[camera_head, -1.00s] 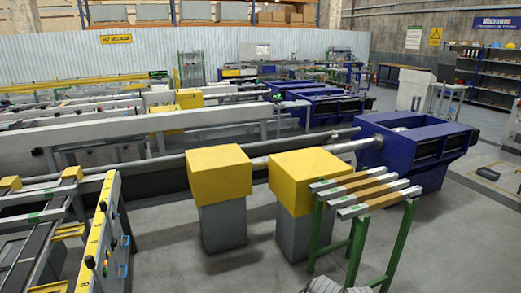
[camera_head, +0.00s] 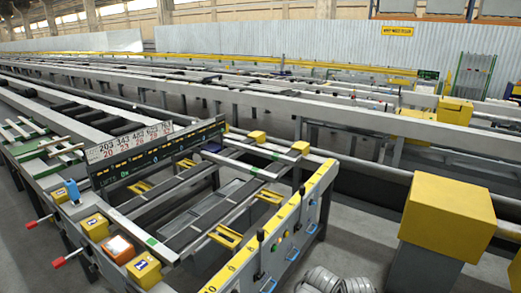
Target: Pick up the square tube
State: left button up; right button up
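I cannot single out a square tube with certainty in the head view. Long straight pale bars (camera_head: 148,237) lie along and across the runout table in the left and middle, some with green marks. Short pale bars (camera_head: 45,148) lie on a green frame at the far left. Neither of my grippers is in view, so I cannot see what they hold.
A yellow block on a grey pedestal (camera_head: 447,212) stands at right. A number board (camera_head: 150,143), red-handled levers and orange and yellow boxes (camera_head: 117,248) stand at left. Grey floor shows between panel and pedestal.

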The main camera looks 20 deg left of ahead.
aim_at(164, 253)
jog(key=i+l+u, duration=0.2)
jog(key=u, duration=0.25)
jog(key=i+l+u, duration=0.5)
jog(key=u, duration=0.35)
jog(key=i+l+u, duration=0.1)
jog(key=l+u, duration=0.3)
jog(key=l, duration=0.1)
